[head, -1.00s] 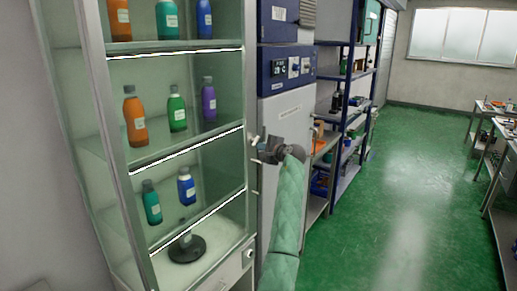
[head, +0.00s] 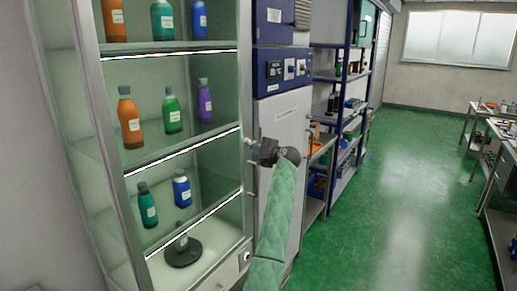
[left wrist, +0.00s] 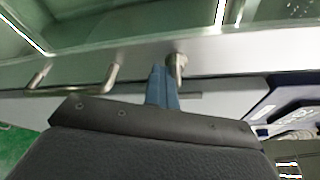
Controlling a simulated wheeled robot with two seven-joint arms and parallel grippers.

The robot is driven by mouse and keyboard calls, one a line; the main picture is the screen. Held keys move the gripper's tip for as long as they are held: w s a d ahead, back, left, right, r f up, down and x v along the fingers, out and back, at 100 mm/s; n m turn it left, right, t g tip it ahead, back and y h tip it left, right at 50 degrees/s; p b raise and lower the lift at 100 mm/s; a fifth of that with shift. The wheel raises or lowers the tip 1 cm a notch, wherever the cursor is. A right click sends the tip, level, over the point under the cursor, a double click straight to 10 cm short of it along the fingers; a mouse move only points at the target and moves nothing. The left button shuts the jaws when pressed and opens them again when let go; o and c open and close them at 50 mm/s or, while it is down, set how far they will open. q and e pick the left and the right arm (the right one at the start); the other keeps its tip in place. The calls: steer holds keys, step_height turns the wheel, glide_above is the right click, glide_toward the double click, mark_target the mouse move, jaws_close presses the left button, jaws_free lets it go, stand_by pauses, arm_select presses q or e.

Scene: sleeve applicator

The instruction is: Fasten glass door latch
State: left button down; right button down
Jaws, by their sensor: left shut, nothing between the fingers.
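The glass door (head: 215,85) fronts a tall metal-framed cabinet at the left of the head view and looks shut. A small metal latch knob (left wrist: 178,65) sticks out from the metal door frame in the left wrist view. A bent metal handle (left wrist: 72,88) is on the same frame to its left. My left gripper (left wrist: 158,72) has its blue fingers shut and empty, close beside the knob; I cannot tell whether they touch it. In the head view, my left gripper (head: 258,148) is at the cabinet's right edge, partly hiding the latch area. My right gripper is not in view.
Several bottles (head: 130,118) and a black round-based stand (head: 183,250) are inside the cabinet. A blue-and-grey machine (head: 285,75) stands right beside it. Blue shelving (head: 345,120) follows farther back. The green floor (head: 385,215) is open to the right, with tables at the far right.

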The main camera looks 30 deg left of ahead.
arm_select(q)
steer(key=shift+r, duration=0.15)
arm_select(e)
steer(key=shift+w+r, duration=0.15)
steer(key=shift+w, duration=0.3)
arm_select(q)
steer(key=shift+a, duration=0.1)
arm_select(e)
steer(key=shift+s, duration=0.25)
